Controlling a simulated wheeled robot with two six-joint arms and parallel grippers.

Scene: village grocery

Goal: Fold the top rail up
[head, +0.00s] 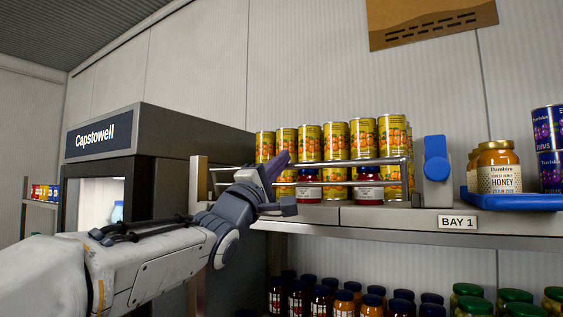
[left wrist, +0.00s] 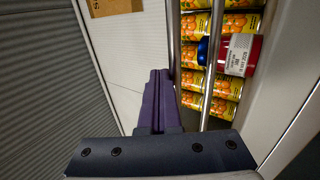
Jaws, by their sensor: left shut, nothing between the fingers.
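The top rail (head: 360,162) is a thin metal bar across the front of the cans on the shelf, with a second bar (head: 345,183) below it. In the left wrist view the top rail (left wrist: 175,45) and the lower bar (left wrist: 214,65) run up the picture. My left gripper (head: 283,160) is shut and empty at the left part of the rail, its fingertips about level with the top rail or slightly above. In the left wrist view its purple fingers (left wrist: 157,78) lie close beside the top rail; whether they touch it I cannot tell. My right gripper is not in view.
Yellow cans (head: 335,140) and red jars (head: 369,187) stand behind the bars. A blue knob (head: 436,158) on a grey block is at the right, then a blue tray (head: 515,201) with a honey jar (head: 498,168). A dark Capstowell cabinet (head: 150,140) stands left.

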